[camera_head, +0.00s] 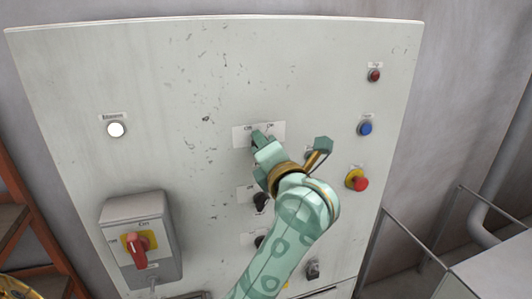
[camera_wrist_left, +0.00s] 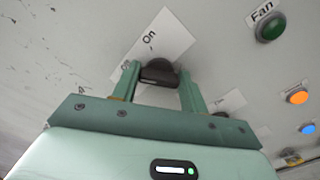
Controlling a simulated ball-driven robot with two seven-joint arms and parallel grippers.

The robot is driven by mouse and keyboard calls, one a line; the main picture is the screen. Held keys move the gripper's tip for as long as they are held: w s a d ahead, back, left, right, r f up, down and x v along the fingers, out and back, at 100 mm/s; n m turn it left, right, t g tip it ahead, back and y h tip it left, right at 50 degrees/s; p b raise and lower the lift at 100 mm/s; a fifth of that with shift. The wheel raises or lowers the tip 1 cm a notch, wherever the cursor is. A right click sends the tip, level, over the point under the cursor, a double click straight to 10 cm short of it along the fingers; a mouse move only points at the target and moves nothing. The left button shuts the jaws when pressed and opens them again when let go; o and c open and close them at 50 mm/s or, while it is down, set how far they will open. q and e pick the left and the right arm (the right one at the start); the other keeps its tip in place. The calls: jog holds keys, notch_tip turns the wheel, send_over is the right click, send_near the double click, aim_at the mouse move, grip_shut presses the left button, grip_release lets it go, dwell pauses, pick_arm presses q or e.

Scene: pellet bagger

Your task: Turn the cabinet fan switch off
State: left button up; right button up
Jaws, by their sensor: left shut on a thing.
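The cabinet fan switch is a black knob (camera_wrist_left: 160,72) on the pale cabinet front, seen in the left wrist view. In the head view my left gripper (camera_head: 262,143) reaches up from below and hides most of the knob. Which way the knob points is hard to tell. My right gripper is not in view.
A green "Fan" lamp (camera_wrist_left: 271,27) sits near the knob. The cabinet (camera_head: 180,75) also carries more black knobs (camera_head: 260,202) below, a red rotary handle (camera_head: 137,249) on a grey box, a white lamp (camera_head: 116,129), a blue button (camera_head: 365,128) and a red emergency-type button (camera_head: 359,182).

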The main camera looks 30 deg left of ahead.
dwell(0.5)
pick_arm(q)
jog(key=o, duration=1)
jog(key=shift+w, duration=0.1)
jog(key=shift+d, duration=0.1)
